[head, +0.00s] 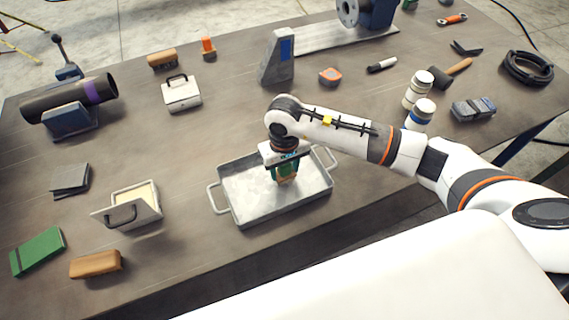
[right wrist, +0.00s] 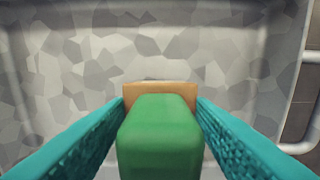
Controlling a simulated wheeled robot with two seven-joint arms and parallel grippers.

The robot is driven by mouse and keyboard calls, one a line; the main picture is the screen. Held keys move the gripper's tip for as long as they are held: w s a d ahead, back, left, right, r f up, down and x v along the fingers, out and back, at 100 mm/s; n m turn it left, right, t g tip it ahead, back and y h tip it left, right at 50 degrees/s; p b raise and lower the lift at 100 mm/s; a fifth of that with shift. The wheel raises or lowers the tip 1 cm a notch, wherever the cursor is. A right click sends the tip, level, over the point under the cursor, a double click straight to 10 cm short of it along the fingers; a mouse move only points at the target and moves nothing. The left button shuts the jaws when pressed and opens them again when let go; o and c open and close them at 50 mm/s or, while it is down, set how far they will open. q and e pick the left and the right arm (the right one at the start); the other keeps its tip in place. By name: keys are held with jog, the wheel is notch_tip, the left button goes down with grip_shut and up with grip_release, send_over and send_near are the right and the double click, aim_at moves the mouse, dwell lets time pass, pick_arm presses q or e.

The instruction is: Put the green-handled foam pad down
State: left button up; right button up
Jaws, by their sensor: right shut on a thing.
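My right gripper (head: 287,170) reaches down over a grey metal tray with side handles (head: 240,205). It is shut on the green-handled foam pad, whose tan pad end (head: 286,179) shows below the fingers. In the right wrist view the green handle (right wrist: 160,135) sits between the two teal fingers, with the tan pad (right wrist: 160,90) beyond it. The tray floor (right wrist: 150,45) fills the background there. Whether the pad touches the tray floor I cannot tell. My left gripper is not in view.
A tan block (head: 96,264) and a green book-like case (head: 38,251) lie at the front left. Two white jars (head: 418,90) stand to the right, near my right arm. Table between the tray and the grey upright block (head: 277,60) is clear.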

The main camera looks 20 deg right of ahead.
jog(key=shift+f+b, duration=0.2)
jog(key=shift+b, duration=0.15)
jog(key=o, duration=0.9)
jog(key=shift+r, duration=0.1)
jog(key=shift+r+p, duration=0.2)
jog(key=shift+p, duration=0.15)
jog(key=shift+w+r, duration=0.1)
jog(key=shift+r, duration=0.1)
notch_tip(320, 180, up, 11)
jog(key=b, duration=0.4)
jog(key=shift+f, duration=0.15)
jog(key=shift+r, duration=0.4)
jog(key=shift+f, duration=0.1)
